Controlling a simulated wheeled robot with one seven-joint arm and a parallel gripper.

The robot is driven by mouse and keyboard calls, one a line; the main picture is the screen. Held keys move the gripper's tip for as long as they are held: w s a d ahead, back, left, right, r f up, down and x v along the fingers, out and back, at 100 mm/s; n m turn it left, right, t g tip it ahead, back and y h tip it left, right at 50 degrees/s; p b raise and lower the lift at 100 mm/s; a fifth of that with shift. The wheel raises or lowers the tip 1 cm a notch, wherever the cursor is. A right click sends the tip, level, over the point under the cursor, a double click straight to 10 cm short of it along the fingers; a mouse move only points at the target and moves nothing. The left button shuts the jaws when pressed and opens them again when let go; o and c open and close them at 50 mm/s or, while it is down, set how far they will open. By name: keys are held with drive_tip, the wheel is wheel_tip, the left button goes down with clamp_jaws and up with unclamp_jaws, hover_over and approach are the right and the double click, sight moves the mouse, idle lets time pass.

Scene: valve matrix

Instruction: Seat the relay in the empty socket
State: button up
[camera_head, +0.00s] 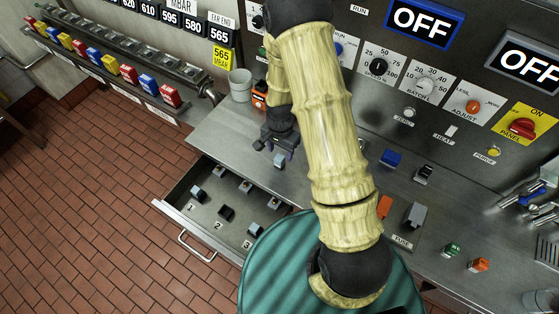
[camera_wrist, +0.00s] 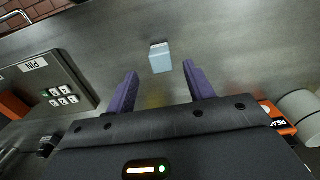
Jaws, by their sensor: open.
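The relay looks to be a small pale blue block (camera_head: 279,161) on the steel counter below my gripper (camera_head: 280,144). In the wrist view the pale blue block (camera_wrist: 161,59) lies just beyond the fingertips, roughly between them and not touching. My gripper (camera_wrist: 163,84) is open and empty, its two purple fingers apart. An open drawer (camera_head: 168,208) holds several small dark sockets. The one by label 2 (camera_head: 226,213) looks all dark, like an empty socket, while those by labels 1 (camera_head: 198,195) and 3 (camera_head: 254,230) show pale blue pieces.
An orange box (camera_head: 259,96) and grey cups (camera_head: 240,84) stand on the counter's left end. A blue block (camera_head: 390,158), a fuse panel (camera_head: 403,240), and green (camera_head: 452,249) and orange (camera_head: 480,264) pieces lie right. A green round thing (camera_head: 262,262) overlaps the drawer's right side.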

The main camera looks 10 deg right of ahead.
sight(280, 157)
drive_tip(key=shift+a+f+p, duration=0.15)
drive_tip(key=shift+f+p, duration=0.9)
drive_tip(key=shift+f, duration=1.5)
drive_tip(key=c, duration=1.1)
clamp_jaws()
drive_tip(key=shift+r, duration=0.1)
drive_tip(key=shift+r+b, duration=1.4)
drive_tip(key=shift+r, duration=3.55)
